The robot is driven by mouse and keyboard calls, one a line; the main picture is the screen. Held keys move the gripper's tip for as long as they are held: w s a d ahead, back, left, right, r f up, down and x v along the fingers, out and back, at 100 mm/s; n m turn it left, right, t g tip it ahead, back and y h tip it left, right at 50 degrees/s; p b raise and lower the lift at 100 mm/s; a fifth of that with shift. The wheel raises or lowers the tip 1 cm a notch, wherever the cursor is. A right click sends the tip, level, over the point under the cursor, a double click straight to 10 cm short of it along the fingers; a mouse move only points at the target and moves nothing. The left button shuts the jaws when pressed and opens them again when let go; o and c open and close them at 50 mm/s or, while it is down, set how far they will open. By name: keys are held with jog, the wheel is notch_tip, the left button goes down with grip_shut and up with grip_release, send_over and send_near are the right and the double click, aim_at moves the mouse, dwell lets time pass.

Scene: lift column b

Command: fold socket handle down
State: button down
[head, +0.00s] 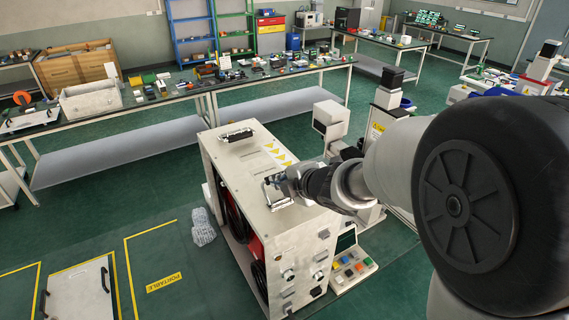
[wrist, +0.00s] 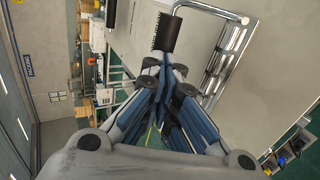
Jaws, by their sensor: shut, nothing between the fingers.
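A pale cabinet (head: 222,158) stands in the middle of the head view. A metal handle (head: 265,193) sits on its top near the right edge, partly hidden by my gripper (head: 274,182). In the wrist view the bright chrome bars of a handle (wrist: 232,55) run along the cabinet's pale face (wrist: 265,65), to the right of my gripper (wrist: 163,72). A black ribbed grip (wrist: 166,32) is just beyond the fingertips. My gripper is shut and empty, close to the handle; I cannot tell whether it touches.
A second, black-gripped handle (head: 236,133) is at the cabinet top's far end. A control box with coloured buttons (head: 353,266) stands at its right foot. A long bench (head: 190,95) with many small parts is behind.

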jog(key=p, duration=0.3)
jog(key=shift+w+a+r+g+h, duration=0.2)
jog(key=shift+w+r+g+h, duration=0.1)
jog(key=shift+r+g, duration=0.1)
jog(key=p, duration=0.2)
jog(key=shift+w+a+f+g+p, duration=0.1)
jog(key=shift+w+f+g+p, duration=0.05)
jog(key=shift+f+g+p, duration=0.2)
jog(key=shift+w+a+f+h+p, duration=0.2)
jog(key=shift+f+h+p, duration=0.1)
jog(key=shift+p, duration=0.35)
jog(key=shift+w+a+f, duration=0.15)
jog(key=shift+w+f, duration=0.1)
jog(key=shift+w, duration=0.05)
jog(key=shift+r, duration=0.1)
